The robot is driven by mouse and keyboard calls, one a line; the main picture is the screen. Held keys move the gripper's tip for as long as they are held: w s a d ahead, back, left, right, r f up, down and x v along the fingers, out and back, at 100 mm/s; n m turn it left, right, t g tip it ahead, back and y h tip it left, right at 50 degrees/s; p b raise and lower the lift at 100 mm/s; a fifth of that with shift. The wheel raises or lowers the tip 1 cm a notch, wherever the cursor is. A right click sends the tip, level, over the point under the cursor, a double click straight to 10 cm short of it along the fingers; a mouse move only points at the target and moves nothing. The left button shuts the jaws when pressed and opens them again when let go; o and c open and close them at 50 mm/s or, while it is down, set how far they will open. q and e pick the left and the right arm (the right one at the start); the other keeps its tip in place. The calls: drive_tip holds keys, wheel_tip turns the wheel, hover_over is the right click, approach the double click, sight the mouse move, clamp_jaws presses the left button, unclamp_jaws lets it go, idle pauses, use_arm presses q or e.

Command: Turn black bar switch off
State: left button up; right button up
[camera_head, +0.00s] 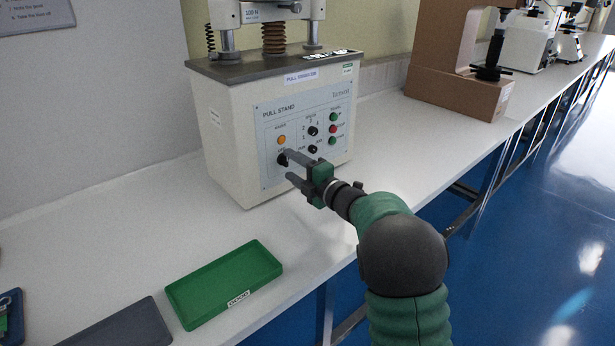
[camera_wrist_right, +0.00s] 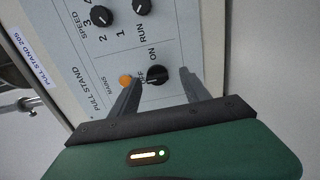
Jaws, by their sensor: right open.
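The black bar switch (camera_head: 282,161) is on the control panel of the white pull stand (camera_head: 225,140), below an orange lamp (camera_head: 281,140). In the right wrist view the switch (camera_wrist_right: 157,75) shows beside the printed ON label and another partly hidden label; I cannot tell clearly which way its bar points. My right gripper (camera_head: 289,165) is open and empty, pointing at the panel. In the wrist view its two fingers (camera_wrist_right: 160,77) appear on either side of the switch; I cannot tell whether they touch it. My left gripper is not in view.
Two more black knobs (camera_head: 313,131) and green and red buttons (camera_head: 333,129) are on the panel to the right. A green tray (camera_head: 260,262) and a grey tray (camera_head: 130,330) lie on the white bench in front. A brown machine (camera_head: 450,90) stands further right.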

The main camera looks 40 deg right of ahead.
drive_tip(key=s+d+p, duration=0.1)
drive_tip(key=s+p, duration=0.1)
drive_tip(key=s, duration=1.3)
drive_tip(key=shift+s, duration=0.4)
drive_tip(key=shift+f, duration=0.1)
